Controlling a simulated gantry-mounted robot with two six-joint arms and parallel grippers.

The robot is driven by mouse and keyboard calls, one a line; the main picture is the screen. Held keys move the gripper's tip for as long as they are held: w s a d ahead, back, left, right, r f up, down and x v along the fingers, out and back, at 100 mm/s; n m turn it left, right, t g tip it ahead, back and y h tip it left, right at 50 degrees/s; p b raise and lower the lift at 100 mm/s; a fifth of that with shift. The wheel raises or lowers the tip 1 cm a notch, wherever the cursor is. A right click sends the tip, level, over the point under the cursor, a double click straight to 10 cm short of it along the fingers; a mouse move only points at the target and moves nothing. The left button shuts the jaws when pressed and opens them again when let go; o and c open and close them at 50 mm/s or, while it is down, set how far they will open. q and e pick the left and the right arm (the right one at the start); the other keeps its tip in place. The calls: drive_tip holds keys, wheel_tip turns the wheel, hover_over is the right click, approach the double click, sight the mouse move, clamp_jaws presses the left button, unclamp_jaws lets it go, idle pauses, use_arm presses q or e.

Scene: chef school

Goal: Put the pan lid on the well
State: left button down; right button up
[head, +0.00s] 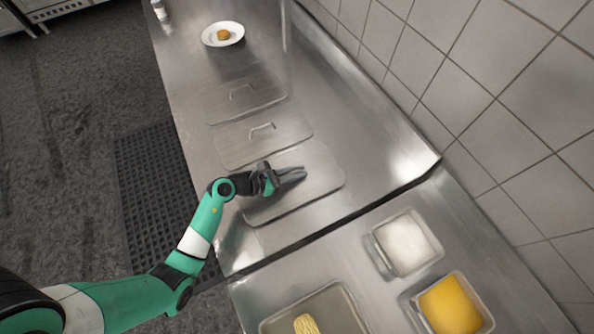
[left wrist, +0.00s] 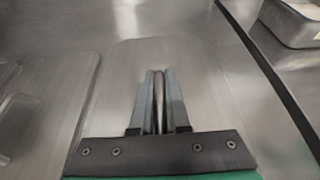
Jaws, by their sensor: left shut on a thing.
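A flat steel pan lid (head: 322,182) lies on the steel counter, nearest of three lids in a row. My left gripper (head: 290,176) is over its middle. In the left wrist view the left gripper (left wrist: 160,80) is shut on the lid's handle (left wrist: 159,88), a thin strip between the fingers. The lid's plate (left wrist: 200,62) spreads out beneath the fingers. It looks level on the counter; I cannot tell whether it is lifted at all or whether a well lies under it. My right gripper is not in view.
Two more lids with handles, a middle one (head: 292,122) and a far one (head: 262,90), lie beyond. A white plate with food (head: 210,38) stands farther back. White (head: 405,245) and yellow (head: 452,308) food containers sit across a dark gap. A tiled wall (head: 500,110) bounds the right.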

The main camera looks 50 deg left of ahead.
use_arm(q)
drive_tip(key=shift+f, duration=0.35)
drive_tip(key=c, duration=0.9)
unclamp_jaws()
drive_tip(key=shift+r, duration=0.2)
drive_tip(key=s+r+p, duration=0.1)
drive_tip(key=s+a+r, duration=0.1)
drive_tip(key=s, duration=0.1)
drive_tip(key=shift+r+p, duration=0.2)
drive_tip(key=shift+p, duration=0.2)
drive_tip(key=p+v, duration=0.1)
drive_tip(key=v, duration=0.7)
drive_tip(key=shift+s+f, duration=0.1)
drive_tip(key=shift+s, duration=0.2)
